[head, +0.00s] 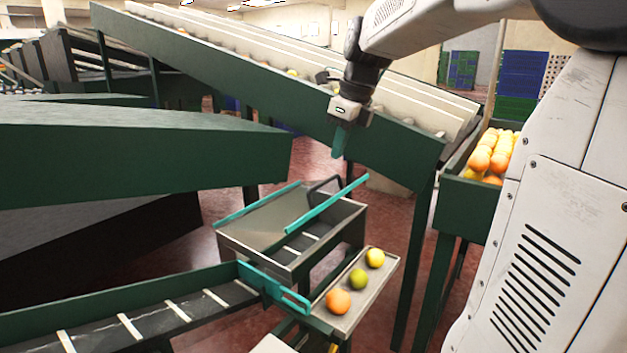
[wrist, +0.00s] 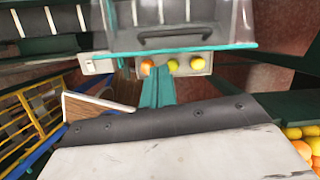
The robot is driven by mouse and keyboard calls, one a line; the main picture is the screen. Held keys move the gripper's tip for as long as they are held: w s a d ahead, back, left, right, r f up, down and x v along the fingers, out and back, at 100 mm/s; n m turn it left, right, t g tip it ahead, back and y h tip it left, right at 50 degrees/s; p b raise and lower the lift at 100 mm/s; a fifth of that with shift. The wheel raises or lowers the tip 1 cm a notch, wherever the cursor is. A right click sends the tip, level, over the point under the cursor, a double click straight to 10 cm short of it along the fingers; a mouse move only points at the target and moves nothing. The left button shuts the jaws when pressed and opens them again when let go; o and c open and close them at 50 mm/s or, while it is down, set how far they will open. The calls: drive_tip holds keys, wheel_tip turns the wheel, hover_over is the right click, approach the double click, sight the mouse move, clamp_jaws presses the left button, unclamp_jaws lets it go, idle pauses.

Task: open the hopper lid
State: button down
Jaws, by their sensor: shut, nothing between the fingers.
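The hopper (head: 262,240) is an open-topped grey metal box below the big green conveyor, in the middle of the head view. Its see-through lid has a teal front bar (head: 325,205) and a black handle (head: 312,184). The bar shows above the box's near rim, so the lid looks tilted up; how far is hard to tell. In the wrist view the lid's teal bar (wrist: 205,49) and handle (wrist: 175,36) are at the top. My gripper (head: 341,152) points down above the handle, apart from it. Its teal fingers (wrist: 157,85) are shut and empty.
A small tray (head: 378,284) with an orange, a green and a yellow fruit stands right of the hopper. A belt with a teal gate (head: 272,284) runs in front. A green bin (head: 462,208) of oranges is at right. The sloping conveyor (head: 270,92) passes behind my gripper.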

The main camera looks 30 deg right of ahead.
sight(330, 179)
drive_tip(key=shift+m, duration=0.9)
drive_tip(key=x, duration=0.3)
drive_tip(key=d+x, duration=0.1)
drive_tip(key=x, duration=0.2)
drive_tip(key=w+x, duration=0.1)
drive_tip(key=x, duration=0.2)
drive_tip(key=shift+w+d+f, duration=0.1)
drive_tip(key=shift+d+f, duration=0.1)
drive_tip(key=shift+f, duration=0.1)
